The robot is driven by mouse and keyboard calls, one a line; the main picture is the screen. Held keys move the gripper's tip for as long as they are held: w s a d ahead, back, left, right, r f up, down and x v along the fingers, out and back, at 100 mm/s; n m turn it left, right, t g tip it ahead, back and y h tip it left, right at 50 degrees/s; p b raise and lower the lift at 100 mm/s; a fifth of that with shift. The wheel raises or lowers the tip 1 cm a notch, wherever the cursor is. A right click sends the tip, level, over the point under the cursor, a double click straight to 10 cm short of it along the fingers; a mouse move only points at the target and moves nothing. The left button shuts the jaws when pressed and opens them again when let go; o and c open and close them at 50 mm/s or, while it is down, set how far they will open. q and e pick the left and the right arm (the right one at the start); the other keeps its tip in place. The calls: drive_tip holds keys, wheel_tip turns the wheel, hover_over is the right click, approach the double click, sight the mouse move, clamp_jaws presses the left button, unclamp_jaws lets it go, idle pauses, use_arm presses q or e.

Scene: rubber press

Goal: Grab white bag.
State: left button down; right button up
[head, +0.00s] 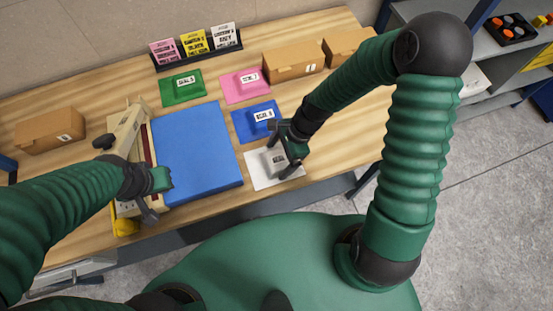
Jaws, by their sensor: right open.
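The white bag (258,178) lies flat on the table, right of the blue board, with a pale grey raised middle and a small label. My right gripper (284,163) is open right over the bag's raised middle and hides part of its right side. I cannot tell whether the fingers touch the bag. My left gripper (153,198) is at the front left, beside the press (128,140) and the blue board's left edge. Its jaw opening is not clear from this angle.
The blue board (197,150) fills the middle left. Blue (250,122), pink (243,84) and green (182,88) bags lie behind. Brown boxes (293,66) (48,132) stand at the back and left. A card rack (197,52) stands behind. The table (345,135) right of the bag is bare.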

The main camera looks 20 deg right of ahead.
drive_tip(key=shift+s+d, duration=0.1)
drive_tip(key=shift+d, duration=0.35)
drive_tip(key=c, duration=0.4)
drive_tip(key=shift+d+f, duration=0.1)
drive_tip(key=shift+d, duration=0.05)
drive_tip(key=c, duration=0.4)
drive_tip(key=shift+a, duration=0.35)
drive_tip(key=c, duration=0.8)
